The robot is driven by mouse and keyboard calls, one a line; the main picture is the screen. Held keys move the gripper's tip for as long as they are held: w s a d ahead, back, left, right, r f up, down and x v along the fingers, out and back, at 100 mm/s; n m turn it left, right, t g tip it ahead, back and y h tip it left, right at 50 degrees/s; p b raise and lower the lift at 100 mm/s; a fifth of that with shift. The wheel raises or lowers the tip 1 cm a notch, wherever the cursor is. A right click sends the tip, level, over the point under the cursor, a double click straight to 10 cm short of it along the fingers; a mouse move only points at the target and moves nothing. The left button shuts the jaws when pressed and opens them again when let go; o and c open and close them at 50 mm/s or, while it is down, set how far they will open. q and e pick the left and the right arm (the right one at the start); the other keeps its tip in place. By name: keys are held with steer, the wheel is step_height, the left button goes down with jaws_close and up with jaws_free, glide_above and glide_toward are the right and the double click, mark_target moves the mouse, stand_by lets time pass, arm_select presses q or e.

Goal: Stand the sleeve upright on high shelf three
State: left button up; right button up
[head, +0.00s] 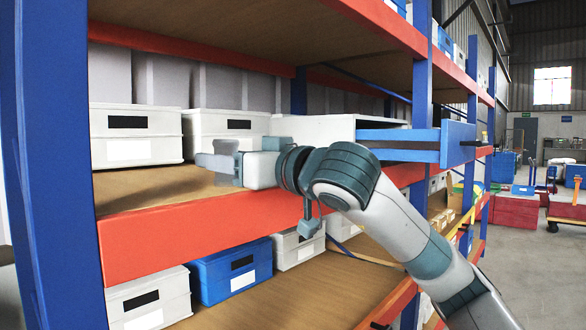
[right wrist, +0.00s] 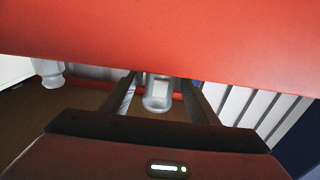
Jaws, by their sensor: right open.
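My right gripper (head: 212,162) reaches in from the right over the brown shelf deck (head: 150,184), above its orange front beam (head: 215,228) and in front of white bins. In the right wrist view its two dark fingers (right wrist: 160,100) are spread apart. A grey rounded piece (right wrist: 158,94), possibly the sleeve, shows between the fingers; I cannot tell whether they touch it. A similar grey piece (right wrist: 50,75) shows at the left of that view. In the head view I cannot separate the sleeve from the fingers. My left gripper is not in view.
White bins (head: 135,135) stand behind the gripper. A blue bin (head: 230,270) and more white bins stand on the shelf below. A blue upright (head: 50,160) bounds the left. A red beam (right wrist: 200,40) crosses close above the fingers in the wrist view.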

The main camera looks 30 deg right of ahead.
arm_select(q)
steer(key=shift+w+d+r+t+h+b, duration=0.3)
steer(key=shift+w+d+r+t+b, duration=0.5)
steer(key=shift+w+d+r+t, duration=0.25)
arm_select(e)
steer(key=v, duration=1.7)
steer(key=shift+s, duration=0.2)
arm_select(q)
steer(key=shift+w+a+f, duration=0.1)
arm_select(e)
steer(key=shift+d+f, duration=0.1)
steer(key=shift+f, duration=0.05)
